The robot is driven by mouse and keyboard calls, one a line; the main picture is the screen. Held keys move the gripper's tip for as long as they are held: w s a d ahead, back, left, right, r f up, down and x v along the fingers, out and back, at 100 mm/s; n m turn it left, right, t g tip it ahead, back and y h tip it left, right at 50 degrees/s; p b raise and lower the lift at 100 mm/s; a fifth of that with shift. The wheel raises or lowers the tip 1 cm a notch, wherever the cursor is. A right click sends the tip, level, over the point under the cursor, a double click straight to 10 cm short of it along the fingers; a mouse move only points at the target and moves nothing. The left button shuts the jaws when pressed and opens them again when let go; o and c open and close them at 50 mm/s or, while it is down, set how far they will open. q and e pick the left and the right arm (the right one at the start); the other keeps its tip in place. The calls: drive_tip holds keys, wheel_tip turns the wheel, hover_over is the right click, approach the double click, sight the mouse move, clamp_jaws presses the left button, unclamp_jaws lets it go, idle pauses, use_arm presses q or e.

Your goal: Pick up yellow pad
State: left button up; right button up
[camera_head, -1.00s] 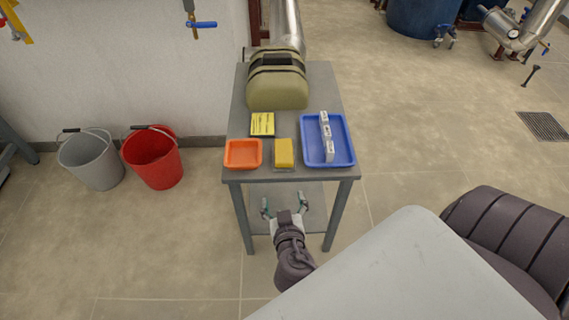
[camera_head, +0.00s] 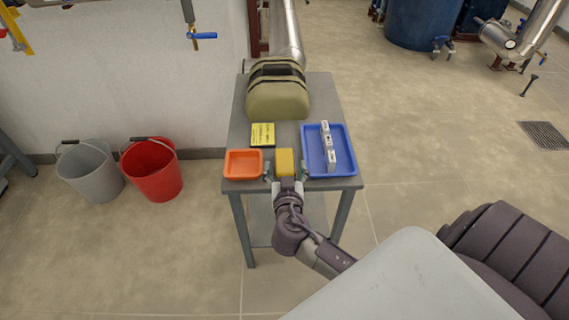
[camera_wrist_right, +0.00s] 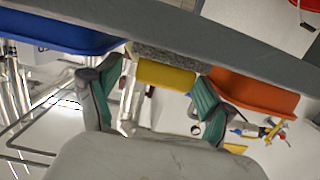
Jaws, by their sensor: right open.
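The yellow pad (camera_head: 285,158) is a small block near the front edge of the grey table, between the orange tray and the blue tray. In the right wrist view the yellow pad (camera_wrist_right: 166,76) shows a speckled grey layer against its yellow body. My right gripper (camera_head: 286,173) is open at the table's front edge, with one finger on each side of the pad. In the wrist view its green-lined fingers (camera_wrist_right: 158,82) stand apart with the pad between and beyond them; I cannot tell whether they touch it. My left gripper is not in view.
On the table (camera_head: 232,187) stand an orange tray (camera_head: 243,175), a blue tray (camera_head: 347,160) with white blocks, a yellow card with dark lines (camera_head: 262,135), and an olive bag (camera_head: 278,100). Grey (camera_head: 95,180) and red (camera_head: 152,175) buckets stand on the floor to the left.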

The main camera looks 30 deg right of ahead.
sight(284, 159)
drive_tip(key=x, duration=0.3)
drive_tip(key=shift+w, duration=0.15)
drive_tip(key=c, duration=1.3)
drive_tip(key=shift+o, duration=0.2)
drive_tip(key=shift+r, duration=0.1)
